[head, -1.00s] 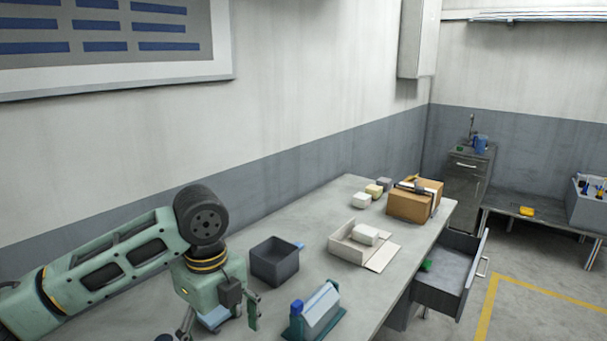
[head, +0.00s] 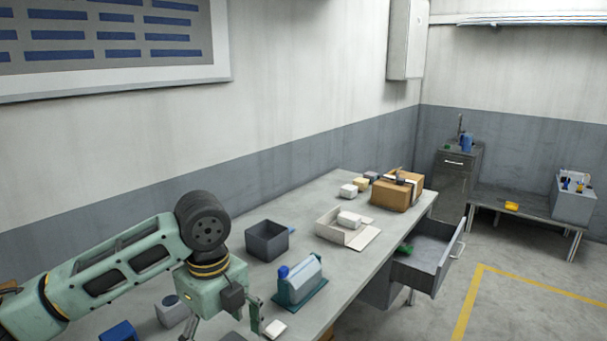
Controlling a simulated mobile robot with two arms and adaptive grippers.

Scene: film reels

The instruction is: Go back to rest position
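My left arm comes in from the left, and its pale green gripper (head: 224,325) hangs over the near part of the table (head: 345,191). Its two fingers are spread apart, and nothing shows held between them. The lower fingertips are near or past the bottom edge of the picture. My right gripper is not in view.
Near the gripper are a small white block (head: 275,329), a blue and grey holder (head: 300,281) and a dark open box (head: 267,241). Farther along are an open white carton (head: 344,233) and a cardboard box (head: 397,194). An open drawer (head: 426,262) sticks out on the right.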

